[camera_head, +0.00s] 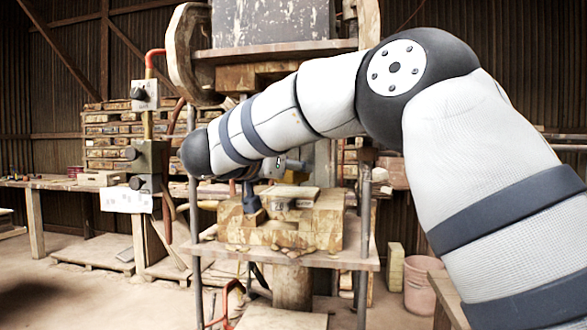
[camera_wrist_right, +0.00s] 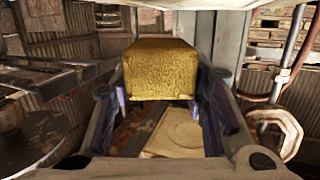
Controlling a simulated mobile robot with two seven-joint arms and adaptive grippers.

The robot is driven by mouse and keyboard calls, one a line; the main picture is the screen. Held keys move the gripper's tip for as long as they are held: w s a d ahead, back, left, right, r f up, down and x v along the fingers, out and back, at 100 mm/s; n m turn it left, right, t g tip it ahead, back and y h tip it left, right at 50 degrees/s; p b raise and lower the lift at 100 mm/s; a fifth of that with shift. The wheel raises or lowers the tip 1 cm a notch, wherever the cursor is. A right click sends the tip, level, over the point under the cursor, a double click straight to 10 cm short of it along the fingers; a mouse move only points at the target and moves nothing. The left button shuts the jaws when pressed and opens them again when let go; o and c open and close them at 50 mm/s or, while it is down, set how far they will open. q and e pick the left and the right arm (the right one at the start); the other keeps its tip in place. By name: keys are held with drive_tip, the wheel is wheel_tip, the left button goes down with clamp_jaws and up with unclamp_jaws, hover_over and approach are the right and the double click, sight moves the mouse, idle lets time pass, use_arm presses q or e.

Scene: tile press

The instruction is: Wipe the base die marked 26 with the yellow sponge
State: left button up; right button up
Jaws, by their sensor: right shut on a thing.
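My right gripper (camera_wrist_right: 163,88) is shut on the yellow sponge (camera_wrist_right: 160,65), which sits between its two fingers in the right wrist view. In the head view the right arm reaches across the press, and the right gripper (camera_head: 251,196) shows only in part, fingers down, at the die's left side. The sponge cannot be made out there. The base die (camera_head: 291,198) has a pale top and a small number plate on its front, too small to read surely. Its pale top (camera_wrist_right: 183,137) also shows below the sponge in the wrist view. Whether they touch is unclear. My left gripper is out of view.
The die rests on stacked wooden blocks (camera_head: 310,237) on the press table (camera_head: 353,258). The press's upper part (camera_head: 270,50) hangs above, with upright rods at the sides. A control post (camera_head: 150,155) stands left. A pink bucket (camera_head: 420,285) is at the lower right.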

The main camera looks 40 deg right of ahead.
drive_tip(key=s+a, duration=0.9)
drive_tip(key=a, duration=0.2)
drive_tip(key=shift+a, duration=0.1)
idle(0.4)
